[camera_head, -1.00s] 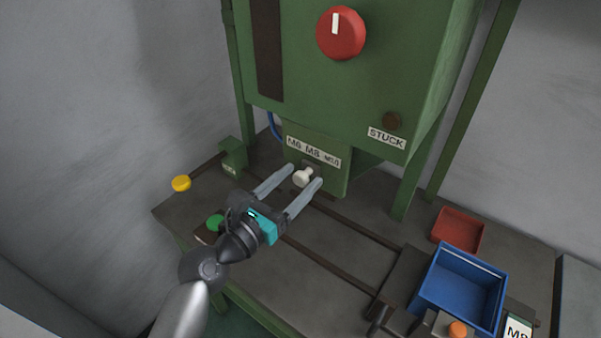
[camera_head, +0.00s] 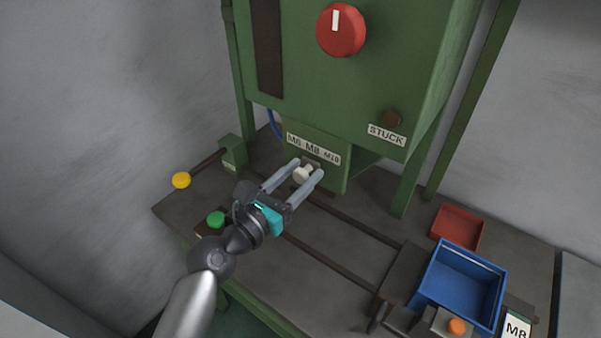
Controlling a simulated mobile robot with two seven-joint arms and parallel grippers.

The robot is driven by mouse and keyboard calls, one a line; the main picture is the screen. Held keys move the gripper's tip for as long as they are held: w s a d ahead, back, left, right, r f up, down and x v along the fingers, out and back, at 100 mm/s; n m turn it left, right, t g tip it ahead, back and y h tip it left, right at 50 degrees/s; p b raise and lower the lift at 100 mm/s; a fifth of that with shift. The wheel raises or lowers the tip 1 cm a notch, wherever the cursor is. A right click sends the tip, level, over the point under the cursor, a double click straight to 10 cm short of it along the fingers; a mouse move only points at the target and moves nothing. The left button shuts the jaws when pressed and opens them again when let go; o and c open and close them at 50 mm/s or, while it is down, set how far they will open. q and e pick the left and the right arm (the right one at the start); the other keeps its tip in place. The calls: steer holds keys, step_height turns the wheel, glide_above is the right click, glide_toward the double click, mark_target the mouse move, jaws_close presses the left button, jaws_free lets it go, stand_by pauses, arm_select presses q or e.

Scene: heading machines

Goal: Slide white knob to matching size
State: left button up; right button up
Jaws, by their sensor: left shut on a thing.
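The white knob (camera_head: 302,174) sits on the lower front of the green machine, just under a label strip (camera_head: 313,149) reading M6, M8, M10. It stands roughly below the M8 mark; its exact slot position is partly hidden. My left gripper (camera_head: 306,170) reaches in from the lower left with its two grey fingers on either side of the knob, shut on it. A card (camera_head: 517,328) at the lower right reads M8. My right gripper is not in view.
A blue bin (camera_head: 462,286) and a red tray (camera_head: 458,228) stand at the right of the bench. A green button (camera_head: 216,219) and a yellow button (camera_head: 181,180) are at the left. A red dial (camera_head: 341,30) and a STUCK label (camera_head: 386,135) are on the machine above.

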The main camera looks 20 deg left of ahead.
mark_target(333, 174)
arm_select(q)
jaws_close()
stand_by(0.7)
steer(key=d+p, duration=0.1)
steer(key=s+d, duration=0.1)
steer(key=d, duration=0.1)
steer(key=shift+s+d+p, duration=0.2)
steer(key=shift+d+p, duration=0.1)
steer(key=shift+p, duration=0.1)
steer(key=shift+d, duration=0.3)
steer(key=shift+a, duration=0.1)
steer(key=o, duration=0.9)
jaws_free()
steer(key=shift+s, duration=0.1)
steer(key=shift+o, duration=0.2)
